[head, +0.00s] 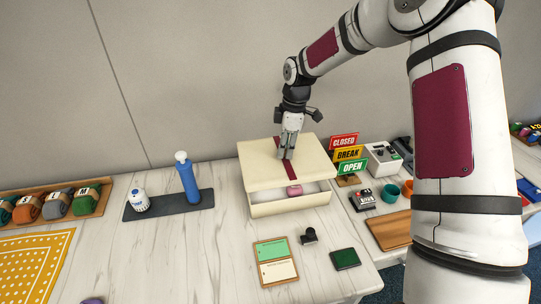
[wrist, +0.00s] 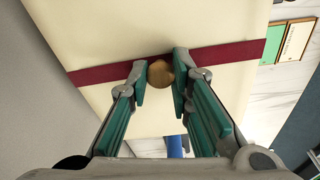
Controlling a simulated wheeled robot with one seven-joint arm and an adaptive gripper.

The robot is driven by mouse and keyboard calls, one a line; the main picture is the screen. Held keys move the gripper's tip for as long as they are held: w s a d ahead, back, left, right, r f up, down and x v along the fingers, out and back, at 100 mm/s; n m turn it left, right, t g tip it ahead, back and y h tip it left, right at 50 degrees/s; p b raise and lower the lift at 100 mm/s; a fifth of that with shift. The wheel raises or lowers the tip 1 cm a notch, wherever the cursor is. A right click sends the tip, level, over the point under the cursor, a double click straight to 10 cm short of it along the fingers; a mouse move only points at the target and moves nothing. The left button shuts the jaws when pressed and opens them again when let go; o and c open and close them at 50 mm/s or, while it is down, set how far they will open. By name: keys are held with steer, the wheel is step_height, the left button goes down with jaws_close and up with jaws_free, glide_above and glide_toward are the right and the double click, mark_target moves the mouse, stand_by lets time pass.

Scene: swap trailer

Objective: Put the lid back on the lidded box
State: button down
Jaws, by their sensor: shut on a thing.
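The cream lid (head: 262,160) with a dark red band is in the head view above the cream box (head: 290,208). My gripper (head: 287,155) points down at the lid's middle and is shut on its round brown knob, which shows between the fingertips in the wrist view (wrist: 160,73). The lid sits a little back and left of the box's front edge. Whether it touches the box's back is hidden.
A blue bottle (head: 188,180) and a white jar (head: 139,200) stand on a dark mat at left. Sign blocks (head: 349,154) stand close right of the lid. A green-and-cream card (head: 275,262), a black stamp (head: 309,236) and a green pad (head: 345,259) lie in front.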

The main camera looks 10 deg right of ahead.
steer(key=shift+w+d+f, duration=0.15)
steer(key=shift+d, duration=0.15)
step_height(320, 180, down, 6)
steer(key=b, duration=0.1)
stand_by(0.4)
steer(key=shift+f+b, duration=0.5)
steer(key=shift+f, duration=0.45)
stand_by(2.9)
steer(key=c, duration=0.9)
jaws_free()
steer(key=shift+r, duration=0.1)
steer(key=shift+r+p, duration=0.7)
steer(key=shift+r, duration=2.75)
